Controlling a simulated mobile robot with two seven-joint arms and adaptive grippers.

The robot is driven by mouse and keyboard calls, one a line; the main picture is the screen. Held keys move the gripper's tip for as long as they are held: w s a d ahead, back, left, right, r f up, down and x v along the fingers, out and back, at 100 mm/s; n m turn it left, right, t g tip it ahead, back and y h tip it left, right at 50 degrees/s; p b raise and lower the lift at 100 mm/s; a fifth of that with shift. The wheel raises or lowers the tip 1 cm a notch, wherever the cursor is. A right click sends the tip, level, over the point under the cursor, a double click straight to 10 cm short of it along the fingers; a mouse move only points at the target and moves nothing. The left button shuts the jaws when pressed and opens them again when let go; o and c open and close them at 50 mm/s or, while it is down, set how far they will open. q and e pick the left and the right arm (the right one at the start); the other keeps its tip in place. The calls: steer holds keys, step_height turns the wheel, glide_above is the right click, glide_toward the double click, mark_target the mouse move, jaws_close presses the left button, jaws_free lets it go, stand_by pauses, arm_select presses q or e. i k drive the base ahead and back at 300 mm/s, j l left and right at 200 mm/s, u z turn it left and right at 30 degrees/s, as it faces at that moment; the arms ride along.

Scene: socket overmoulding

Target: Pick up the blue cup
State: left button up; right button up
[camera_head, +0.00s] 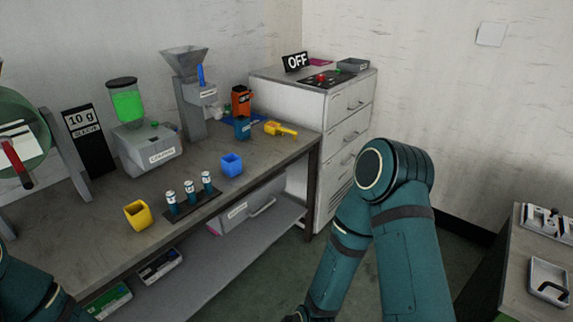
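The blue cup (232,165) is a small squarish open cup. It stands upright on the grey workbench (105,215), near its front edge, right of a row of small bottles. My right arm reaches down in front of the drawer cabinet, its elbow high. Only a dark bit of what may be my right gripper (293,318) shows at the bottom edge, below the bench and well away from the cup. Part of my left arm shows in the bottom left corner. My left gripper is outside the view.
A yellow cup (138,215) and small bottles on a dark tray (192,204) stand left of the blue cup. Behind are a hopper machine (188,95), an orange device (241,100) and a yellow tool (280,129). A drawer cabinet (343,105) bounds the bench at right.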

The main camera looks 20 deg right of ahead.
mark_target(231, 164)
steer(key=z, duration=0.2)
steer(key=i+l, duration=0.3)
steer(key=i, duration=0.2)
steer(key=i+l+u, duration=0.1)
steer(key=i+l, duration=0.2)
steer(key=i, duration=0.15)
